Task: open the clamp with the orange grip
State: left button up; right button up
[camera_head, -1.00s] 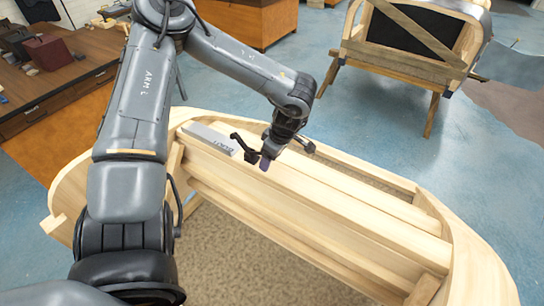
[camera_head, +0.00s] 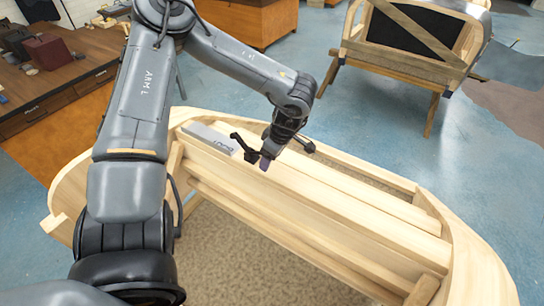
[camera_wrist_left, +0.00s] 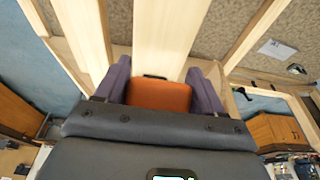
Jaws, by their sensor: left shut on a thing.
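The orange grip (camera_wrist_left: 159,97) of the clamp shows in the left wrist view, between the two purple fingers of my left gripper (camera_wrist_left: 160,84). The gripper is shut on it. A small dark part (camera_wrist_left: 154,76) shows just beyond the grip, against a pale wooden board. In the head view my left gripper (camera_head: 266,160) points down at the long wooden beam, near its far left end. The orange grip is hidden there, and the rest of the clamp cannot be made out clearly. My right gripper is in neither view.
The wooden bodyframe (camera_head: 345,215) has long pale beams and curved ends. A grey block (camera_head: 210,139) lies on it, left of the gripper. A brown workbench (camera_head: 55,80) stands at the left. Another wooden frame (camera_head: 402,68) stands at the back right. Blue floor between is clear.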

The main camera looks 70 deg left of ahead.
pick_arm(q)
jog(key=shift+s+a+f, duration=0.1)
jog(key=o, duration=1.4)
jog(key=shift+a, duration=0.1)
jog(key=shift+r, duration=0.2)
jog(key=shift+r, duration=0.2)
jog(key=b+v, duration=0.1)
jog(key=v, duration=0.9)
jog(key=shift+d, duration=0.2)
jog(key=shift+c, duration=0.2)
